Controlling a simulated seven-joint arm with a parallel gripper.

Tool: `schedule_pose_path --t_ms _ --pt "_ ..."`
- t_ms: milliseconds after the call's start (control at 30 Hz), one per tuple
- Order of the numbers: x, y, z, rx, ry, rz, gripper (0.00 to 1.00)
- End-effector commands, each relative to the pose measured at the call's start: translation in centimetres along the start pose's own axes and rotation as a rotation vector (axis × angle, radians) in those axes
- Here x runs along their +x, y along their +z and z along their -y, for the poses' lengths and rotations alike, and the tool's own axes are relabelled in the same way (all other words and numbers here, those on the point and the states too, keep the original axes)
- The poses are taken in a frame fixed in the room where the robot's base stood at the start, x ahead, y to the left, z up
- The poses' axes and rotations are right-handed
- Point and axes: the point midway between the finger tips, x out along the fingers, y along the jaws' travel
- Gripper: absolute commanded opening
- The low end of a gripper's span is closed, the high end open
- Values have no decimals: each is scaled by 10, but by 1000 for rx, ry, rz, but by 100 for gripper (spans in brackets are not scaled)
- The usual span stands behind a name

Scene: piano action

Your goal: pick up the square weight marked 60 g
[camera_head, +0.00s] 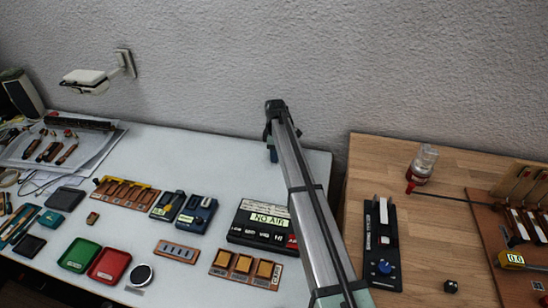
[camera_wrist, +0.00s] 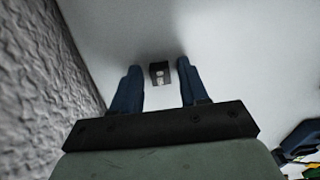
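In the wrist view a small dark square block (camera_wrist: 159,77) with pale markings lies on the white surface. The markings are too small to read, so I cannot tell whether it is the 60 g weight. My gripper (camera_wrist: 158,67) is open, with a blue finger on each side of the block and a visible gap on both sides. In the head view my gripper (camera_head: 271,146) is low at the back right of the white table, by the wall. The block is not visible there, hidden by my arm. Another small black cube (camera_head: 451,286) lies on the wooden table.
The textured wall (camera_wrist: 40,80) is close at the left in the wrist view. A black device reading "NO AIR" (camera_head: 268,219) is in front of my arm. A black device with a blue knob (camera_head: 383,250) stands to the right. The white table's back strip is mostly clear.

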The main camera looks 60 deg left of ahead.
Motion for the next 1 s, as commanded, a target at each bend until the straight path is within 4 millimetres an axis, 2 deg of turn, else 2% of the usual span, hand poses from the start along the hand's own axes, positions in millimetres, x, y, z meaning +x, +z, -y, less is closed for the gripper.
schedule_pose_path --t_ms 67,433,767,867,1000 --pt "0 0 0 0 0 0 36" --pt "0 0 0 0 0 0 1" --pt "-2 0 0 0 0 0 0" --pt "-8 0 0 0 1 0 0" --pt "-28 0 0 0 2 -1 0"
